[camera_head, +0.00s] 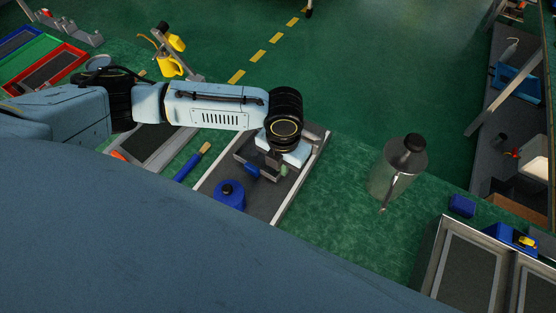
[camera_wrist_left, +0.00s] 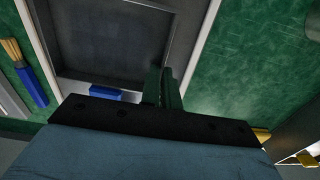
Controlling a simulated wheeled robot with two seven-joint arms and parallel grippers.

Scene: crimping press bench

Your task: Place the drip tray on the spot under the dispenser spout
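A dark grey, shallow, walled tray, which looks like the drip tray, lies inside a silver-rimmed area under my left gripper (camera_head: 272,167). In the left wrist view, this tray (camera_wrist_left: 110,40) fills the upper left. My left gripper (camera_wrist_left: 163,88) points down at its right wall, with its dark green fingers close together. I cannot tell whether the wall is between them. A silver can (camera_head: 392,175) with a black cap stands to the right on the green bench. My right gripper is not in view.
A blue-handled brush (camera_head: 192,163) lies further left. Framed trays (camera_head: 470,262) stand at the lower right.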

